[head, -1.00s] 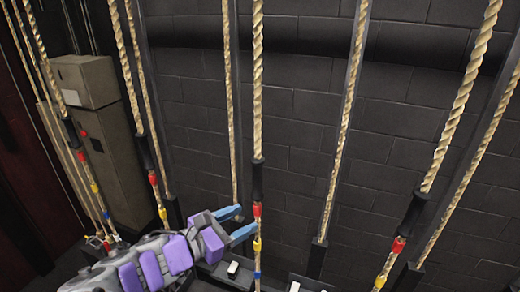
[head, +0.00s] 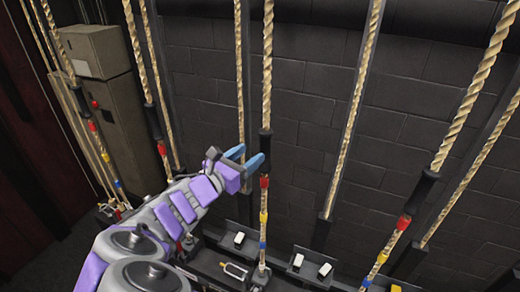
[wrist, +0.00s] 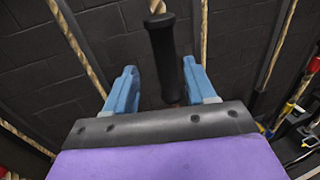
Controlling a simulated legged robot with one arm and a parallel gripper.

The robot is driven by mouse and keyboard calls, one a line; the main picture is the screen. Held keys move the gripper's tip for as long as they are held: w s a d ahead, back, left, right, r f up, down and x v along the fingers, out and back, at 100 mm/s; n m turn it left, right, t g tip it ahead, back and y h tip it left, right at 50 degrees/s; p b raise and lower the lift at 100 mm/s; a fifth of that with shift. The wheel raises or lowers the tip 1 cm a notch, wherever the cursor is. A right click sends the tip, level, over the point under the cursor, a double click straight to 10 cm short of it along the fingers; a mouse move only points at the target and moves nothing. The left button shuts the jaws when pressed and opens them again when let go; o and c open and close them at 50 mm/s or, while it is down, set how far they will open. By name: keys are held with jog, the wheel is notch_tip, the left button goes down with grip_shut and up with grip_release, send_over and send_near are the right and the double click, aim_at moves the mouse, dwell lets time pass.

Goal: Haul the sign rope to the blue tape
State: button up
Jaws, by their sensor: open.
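The middle rope (head: 267,70) is thick and tan, with a black sleeve (head: 265,143). Below the sleeve it carries red tape (head: 264,182), yellow tape (head: 263,217) and blue tape (head: 262,245). No readable label shows which rope is the sign rope. My gripper (head: 250,156) has blue fingers and is open, at the height of the sleeve's lower part. In the wrist view the black sleeve (wrist: 166,60) appears between the open fingers (wrist: 162,82). Contact cannot be told.
More taped ropes hang at left (head: 138,55) and right (head: 465,105), with thinner ropes behind. Low hardware with white blocks (head: 298,261) stands below. A grey-brown cabinet (head: 105,130) stands at the left. A dark block wall (head: 310,110) closes the back.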

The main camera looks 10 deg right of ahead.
aim_at(263, 149)
jog(key=x, duration=0.4)
jog(key=b+x, duration=0.1)
jog(key=x, duration=0.1)
jog(key=shift+s+d, duration=0.3)
jog(key=shift+d, duration=0.15)
jog(key=shift+w+d, duration=0.25)
jog(key=shift+w, duration=0.1)
jog(key=shift+a, duration=0.55)
jog(key=shift+d, duration=0.5)
jog(key=c, duration=0.5)
grip_shut()
